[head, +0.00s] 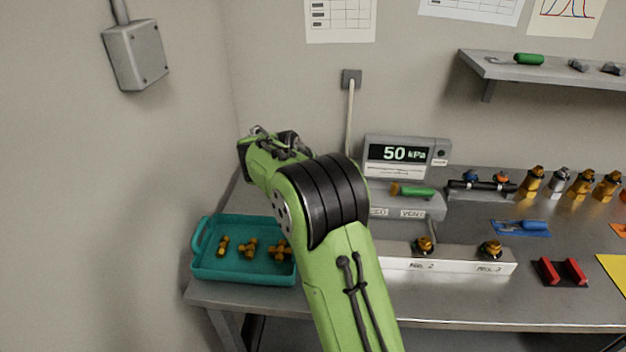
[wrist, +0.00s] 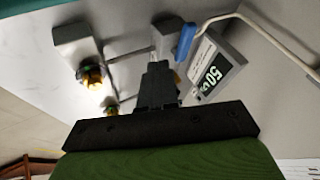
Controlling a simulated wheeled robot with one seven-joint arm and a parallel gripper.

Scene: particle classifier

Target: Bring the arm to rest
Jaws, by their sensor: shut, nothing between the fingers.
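My green arm (head: 345,270) reaches up from the bottom of the head view, with a black ribbed joint in its middle. Its far end (head: 262,150) is bent to the left, above the bench's back left, beyond the teal tray. My gripper's fingers cannot be made out in the head view. In the wrist view my gripper (wrist: 158,68) shows as dark fingers, closed together and empty, in front of the bench top.
A teal tray (head: 198,262) with several brass fittings stands on the bench's left, close to my arm. A 50 kPa gauge (head: 400,153), also in the wrist view (wrist: 212,75), stands behind. A wall shelf (head: 540,70) is at upper right. A grey box (head: 136,55) hangs upper left.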

